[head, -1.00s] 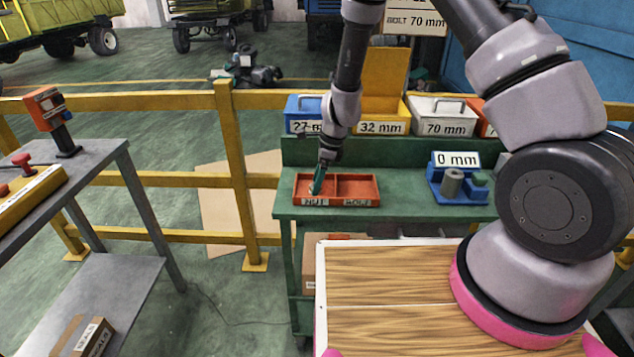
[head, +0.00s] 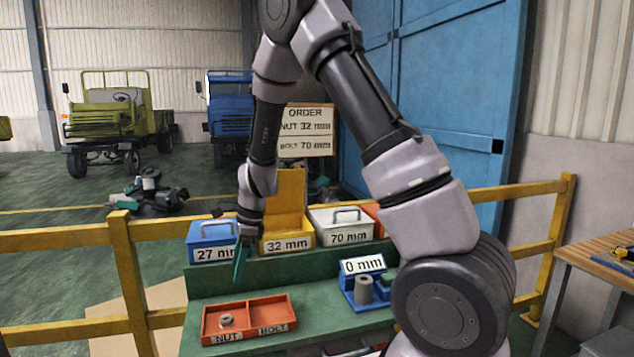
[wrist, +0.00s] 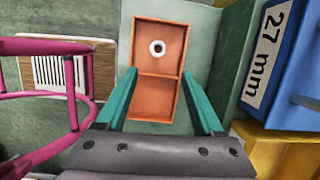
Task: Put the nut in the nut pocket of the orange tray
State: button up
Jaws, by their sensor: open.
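The orange tray (head: 258,300) lies on the green bench, split into a left pocket labelled NUT and a right pocket labelled BOLT. The nut (head: 227,321), a small grey ring, lies flat in the NUT pocket. In the wrist view the nut (wrist: 157,48) sits in the far compartment of the tray (wrist: 143,76), clear of its walls. My gripper (head: 238,262) hangs above and behind the tray, pointing down. In the wrist view my gripper (wrist: 168,72) has its green fingers wide apart with nothing between them.
Blue 27 mm (head: 213,233), yellow 32 mm (head: 288,243) and white 70 mm (head: 347,228) bins stand behind the bench. A blue fixture reading 0 mm (head: 362,266) with a grey cylinder is right of the tray. A sign (head: 306,131) reads nut 32 mm, bolt 70 mm.

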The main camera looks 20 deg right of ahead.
jog(key=s+d+r+n+t, duration=0.1)
jog(key=s+d+r+n, duration=0.15)
jog(key=r, duration=0.45)
jog(key=s+d+r+n+t+y, duration=0.1)
jog(key=d+r+n, duration=0.1)
jog(key=d+r, duration=0.3)
jog(key=s+d+r+n+t, duration=0.1)
jog(key=d+r+n, duration=0.1)
jog(key=r, duration=0.6)
jog(key=s+d+r+n+t+h, duration=0.1)
jog(key=s+d+r+n+t, duration=0.1)
jog(key=s+d+r, duration=0.3)
jog(key=s+d+r+n+t+h, duration=0.1)
jog(key=s+d+r+n, duration=0.4)
jog(key=s, duration=0.5)
jog(key=shift+d+r+t, duration=0.3)
jog(key=shift+d+t, duration=0.2)
jog(key=shift+d, duration=0.05)
